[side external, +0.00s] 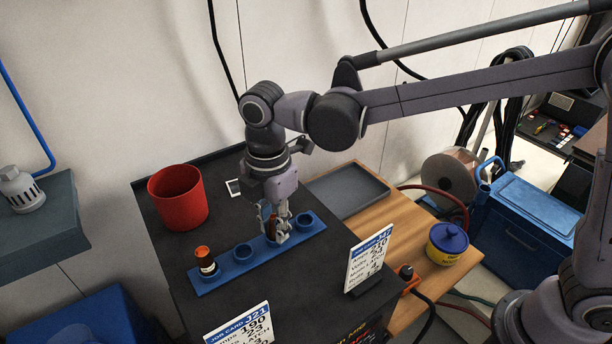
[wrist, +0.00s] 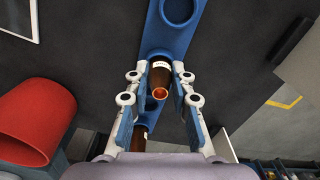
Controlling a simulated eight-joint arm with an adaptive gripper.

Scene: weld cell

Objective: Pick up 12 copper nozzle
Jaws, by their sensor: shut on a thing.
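A blue rack (side external: 222,278) with round cups lies on the dark bench top. My gripper (side external: 279,233) points down at one of its right-hand cups and is shut on a brown copper nozzle (side external: 271,224). In the wrist view my gripper (wrist: 160,76) has this nozzle (wrist: 160,80) between both fingers, its copper ring end facing the camera. Its label is too small to read, and the fingers hide its lower end. A second nozzle (side external: 206,261), dark with an orange top and a pale label, stands in the leftmost cup. It also shows partly in the wrist view (wrist: 138,139).
A red bucket (side external: 178,198) stands behind the rack at left. A job card (side external: 368,259) stands at the right and another (side external: 240,326) in front. A grey tray (side external: 348,190) lies behind right. A blue-and-yellow tub (side external: 447,245) stands farther right.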

